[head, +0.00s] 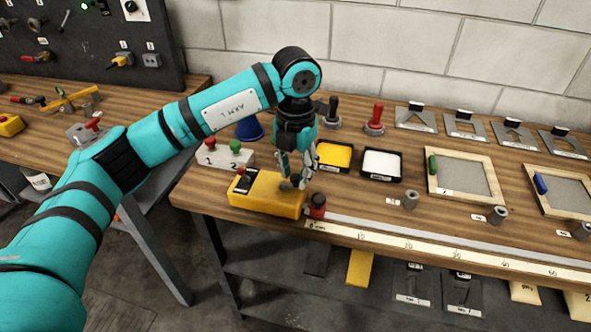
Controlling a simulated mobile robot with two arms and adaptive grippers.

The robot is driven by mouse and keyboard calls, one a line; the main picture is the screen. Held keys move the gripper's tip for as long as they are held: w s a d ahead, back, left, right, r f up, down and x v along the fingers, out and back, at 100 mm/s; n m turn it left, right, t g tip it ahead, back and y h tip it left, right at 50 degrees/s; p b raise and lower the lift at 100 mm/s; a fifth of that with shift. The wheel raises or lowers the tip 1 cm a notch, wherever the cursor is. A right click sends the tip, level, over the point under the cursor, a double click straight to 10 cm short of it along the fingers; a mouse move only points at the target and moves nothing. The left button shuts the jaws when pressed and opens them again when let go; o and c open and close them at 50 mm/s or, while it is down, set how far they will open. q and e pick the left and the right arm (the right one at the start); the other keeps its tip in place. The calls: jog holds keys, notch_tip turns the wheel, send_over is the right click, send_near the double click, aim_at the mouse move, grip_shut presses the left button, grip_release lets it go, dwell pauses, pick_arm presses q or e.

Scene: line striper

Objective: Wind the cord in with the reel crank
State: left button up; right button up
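A yellow box-shaped reel body (262,193) lies near the front edge of the wooden workbench, with a black piece on its top left. My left gripper (291,183) points down at the right end of this body, its fingers low over the top. The fingers cover the crank area, so I cannot tell whether they grip the crank or only touch beside it. No cord can be made out. My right gripper is not in view.
A grey block with red and green knobs (222,156) stands behind left. Yellow (335,156) and white (381,164) trays sit behind right. Framed screens (462,177) and a long ruler strip (440,250) lie to the right. A gap separates this bench from the left one.

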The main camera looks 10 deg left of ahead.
aim_at(296, 176)
pick_arm(q)
jog(key=shift+o, duration=1.3)
notch_tip(296, 176, up, 12)
